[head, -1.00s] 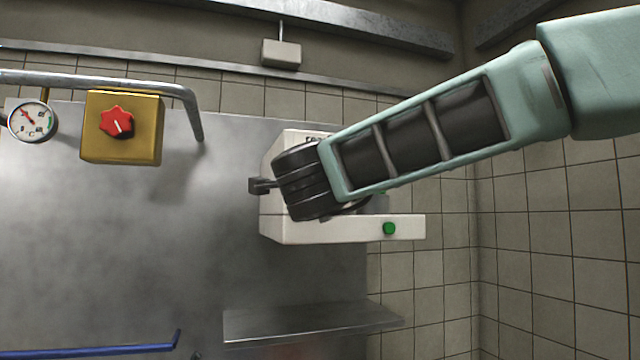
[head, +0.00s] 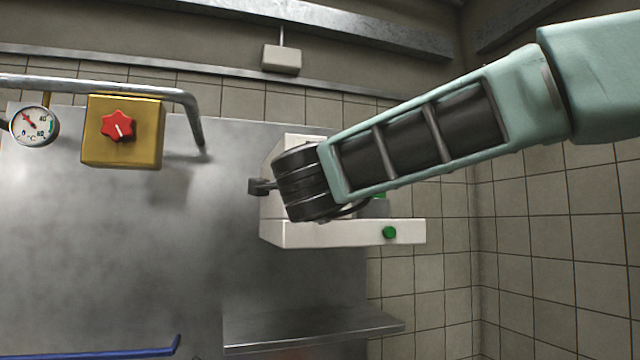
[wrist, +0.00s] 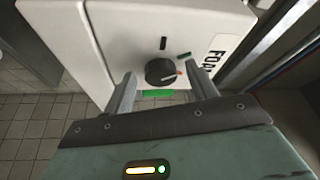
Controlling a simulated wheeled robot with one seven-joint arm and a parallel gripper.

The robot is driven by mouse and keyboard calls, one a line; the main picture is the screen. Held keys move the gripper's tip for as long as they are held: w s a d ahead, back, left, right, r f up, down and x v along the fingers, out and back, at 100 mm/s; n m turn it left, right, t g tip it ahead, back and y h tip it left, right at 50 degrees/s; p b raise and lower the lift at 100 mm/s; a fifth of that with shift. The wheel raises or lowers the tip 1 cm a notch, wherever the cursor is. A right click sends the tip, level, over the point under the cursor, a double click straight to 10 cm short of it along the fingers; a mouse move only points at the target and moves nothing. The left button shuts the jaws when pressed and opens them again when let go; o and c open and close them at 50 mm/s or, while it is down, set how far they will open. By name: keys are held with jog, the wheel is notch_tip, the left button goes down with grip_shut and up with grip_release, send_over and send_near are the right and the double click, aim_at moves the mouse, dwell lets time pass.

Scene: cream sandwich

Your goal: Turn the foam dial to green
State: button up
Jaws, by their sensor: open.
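The foam dial (wrist: 161,71) is a dark round knob on the front of a white box (wrist: 108,42) lettered "FOA…". An orange-red mark shows at the dial's right side in the wrist view. My gripper (wrist: 161,78) is open, one finger on each side of the dial. I cannot tell whether the fingers touch it.
A yellow box (head: 95,145) with a red knob (head: 117,126) and a round gauge (head: 34,126) are at the left. A green button (head: 389,232) is on the white box's lower part. A metal shelf (head: 310,325) is below, and a blue rail (head: 90,352) at lower left.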

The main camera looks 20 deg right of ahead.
jog(key=b+v, duration=0.5)
jog(key=v, duration=1.2)
jog(key=shift+s, duration=0.15)
